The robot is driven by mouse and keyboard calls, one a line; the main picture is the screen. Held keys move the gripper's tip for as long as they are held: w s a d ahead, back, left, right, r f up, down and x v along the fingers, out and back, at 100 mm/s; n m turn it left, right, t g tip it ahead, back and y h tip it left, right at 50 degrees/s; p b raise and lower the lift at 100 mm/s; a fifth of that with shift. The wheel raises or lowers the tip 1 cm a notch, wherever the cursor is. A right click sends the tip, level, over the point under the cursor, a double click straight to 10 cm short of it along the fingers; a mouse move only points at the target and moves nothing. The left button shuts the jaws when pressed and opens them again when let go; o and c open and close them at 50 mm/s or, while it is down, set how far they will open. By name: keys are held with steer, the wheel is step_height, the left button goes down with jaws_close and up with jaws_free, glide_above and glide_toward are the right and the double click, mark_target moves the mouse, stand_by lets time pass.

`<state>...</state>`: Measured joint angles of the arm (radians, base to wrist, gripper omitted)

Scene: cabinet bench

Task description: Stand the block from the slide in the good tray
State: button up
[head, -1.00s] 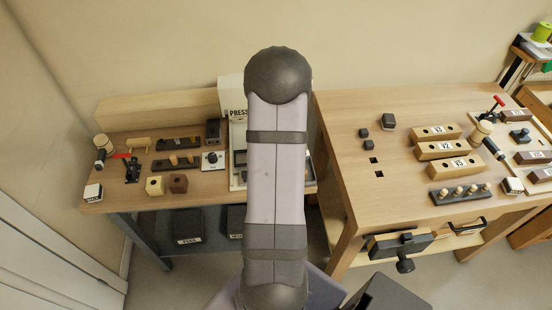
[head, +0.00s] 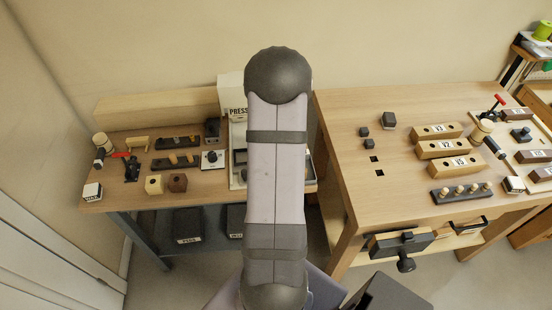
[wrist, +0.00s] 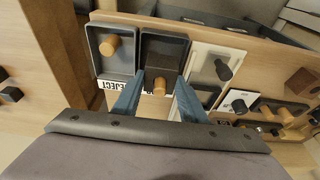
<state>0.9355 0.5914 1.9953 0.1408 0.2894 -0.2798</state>
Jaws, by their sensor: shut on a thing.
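The block shows over the near part of a dark grey tray (wrist: 178,44). I cannot tell whether it touches the tray floor. This tray's label is mostly hidden by the fingers. Left of it is a grey tray (wrist: 97,64) labelled REJECT, with another wooden piece (wrist: 109,45) in it. In the head view my arm hides the gripper, the held block and most of the trays.
A white plate with a dark knob (wrist: 224,71) lies right of the trays in the wrist view. In the head view a PRESS sign (head: 231,100) stands behind my arm. The right bench (head: 400,105) holds several labelled wooden blocks; its front left part is mostly clear.

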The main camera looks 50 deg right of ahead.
steer(key=shift+f+b, duration=1.25)
steer(key=shift+f, duration=0.3)
stand_by(2.1)
steer(key=o, duration=1.2)
steer(key=shift+o, duration=0.4)
steer(key=shift+r, duration=0.1)
steer(key=shift+p+v, duration=2.6)
steer(key=shift+v, duration=0.9)
steer(key=shift+a, duration=0.1)
